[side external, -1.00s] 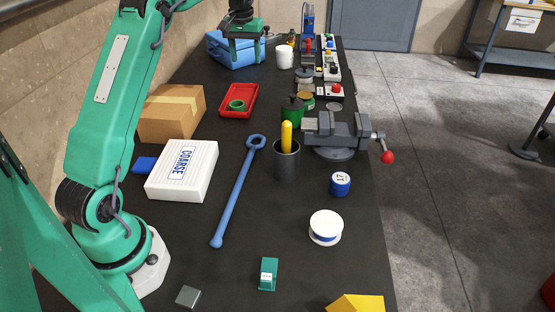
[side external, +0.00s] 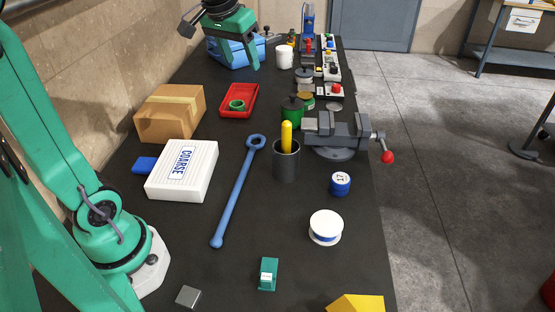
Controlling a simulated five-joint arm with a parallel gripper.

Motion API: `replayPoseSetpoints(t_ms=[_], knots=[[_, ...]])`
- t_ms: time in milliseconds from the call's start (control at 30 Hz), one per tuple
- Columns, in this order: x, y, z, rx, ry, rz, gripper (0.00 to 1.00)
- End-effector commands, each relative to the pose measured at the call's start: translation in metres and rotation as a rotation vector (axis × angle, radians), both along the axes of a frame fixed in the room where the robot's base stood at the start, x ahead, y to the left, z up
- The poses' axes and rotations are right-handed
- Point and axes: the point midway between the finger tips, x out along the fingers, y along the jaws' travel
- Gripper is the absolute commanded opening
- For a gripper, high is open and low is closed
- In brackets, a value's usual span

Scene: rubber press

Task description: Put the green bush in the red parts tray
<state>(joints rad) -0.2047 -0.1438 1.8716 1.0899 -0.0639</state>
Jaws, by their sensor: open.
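The green bush (side external: 237,105), a short ring with a dark hole, lies inside the red parts tray (side external: 224,113), towards the tray's middle. The tray sits on the dark bench beside a cardboard box.
A cardboard box (side external: 170,112) and a white COARSE box (side external: 183,171) stand left. A blue wrench (side external: 237,195) lies mid-bench. A dark cup (side external: 286,162) holding a yellow object, a green lidded pot (side external: 292,114) and a grey vise (side external: 335,138) stand right.

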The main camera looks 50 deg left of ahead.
Motion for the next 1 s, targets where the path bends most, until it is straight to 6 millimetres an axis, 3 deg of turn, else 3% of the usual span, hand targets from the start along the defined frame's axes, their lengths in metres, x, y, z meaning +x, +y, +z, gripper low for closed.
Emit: replayPoseSetpoints(t_ms=[267,600,800,1000], knots=[[-0.063,-0.039,-0.012,0.019,-0.065,-0.104,0.57],[-0.130,-0.070,-0.048,0.037,-0.139,-0.220,0.57],[-0.149,-0.077,-0.063,0.042,-0.162,-0.257,0.57],[-0.153,-0.078,-0.067,0.043,-0.165,-0.265,0.57]])
